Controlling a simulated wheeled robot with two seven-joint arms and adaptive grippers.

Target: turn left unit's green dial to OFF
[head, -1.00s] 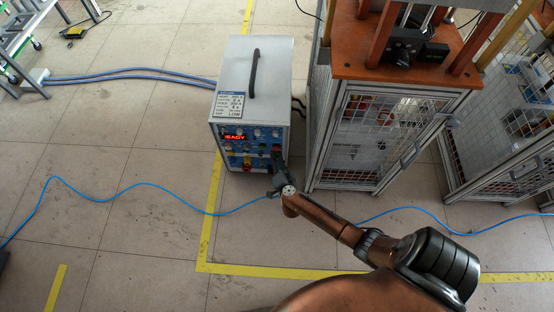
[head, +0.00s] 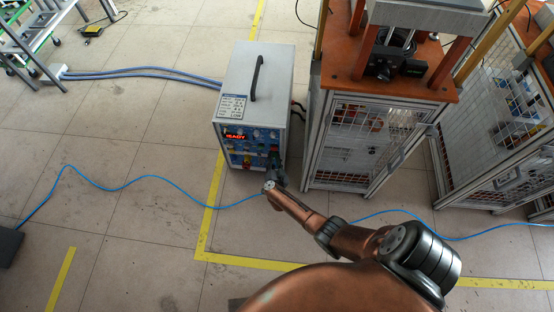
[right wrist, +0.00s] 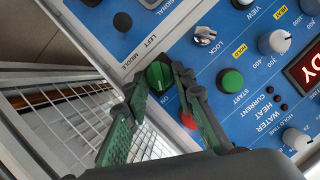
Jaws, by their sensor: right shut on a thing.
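The left unit is a grey box heater (head: 258,75) with a blue front panel and a lit red display (head: 236,137). In the right wrist view the green dial (right wrist: 158,76) sits on the blue panel (right wrist: 215,55), with the word ON beside it. My right gripper (right wrist: 160,80) has its two fingers closed around the dial, one on each side. In the head view my right gripper (head: 276,172) is at the lower right of the panel and hides the dial. My left gripper is in neither view.
A green START button (right wrist: 230,80), a red button (right wrist: 188,121) and a LOCK knob (right wrist: 205,36) lie close to my fingers. A mesh-sided cabinet (head: 352,140) stands right of the heater. A blue cable (head: 130,183) runs along the open floor.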

